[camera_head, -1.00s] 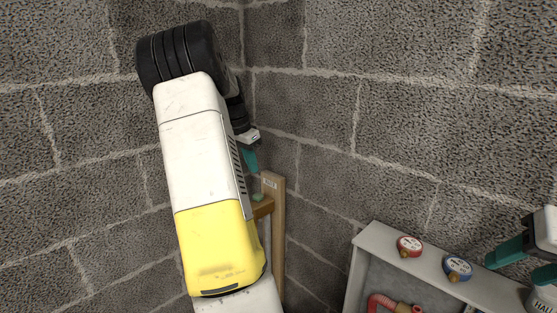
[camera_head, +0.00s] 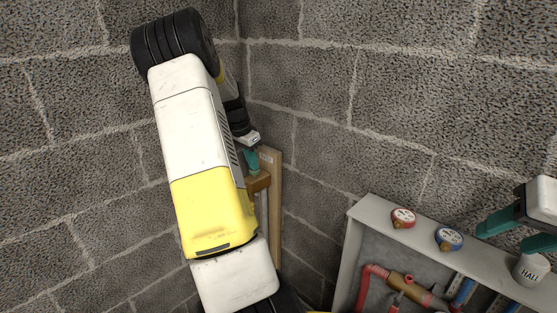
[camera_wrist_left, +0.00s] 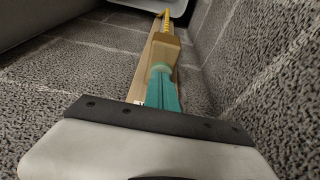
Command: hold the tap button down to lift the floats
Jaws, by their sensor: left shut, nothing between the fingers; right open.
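My left gripper (camera_head: 252,170) is shut and empty, pointing down at a brown wooden block (camera_head: 259,184) on a wooden post (camera_head: 274,215) in the wall corner. In the left wrist view its teal fingers (camera_wrist_left: 161,88) reach the near end of the block (camera_wrist_left: 165,48). A paler green piece (camera_wrist_left: 160,68), apparently the tap button, shows at the fingertips. The fingers seem to touch it, but I cannot tell how far it is pressed. No floats can be made out clearly. My right gripper (camera_head: 503,238) is open and empty above the grey cabinet.
A grey cabinet (camera_head: 380,212) carries a red gauge (camera_head: 403,217), a blue gauge (camera_head: 449,239) and a white cup marked HALL (camera_head: 531,268). Red and blue pipes (camera_head: 376,270) run inside it. Block walls close in the corner. A yellow strip (camera_wrist_left: 166,19) lies beyond the block.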

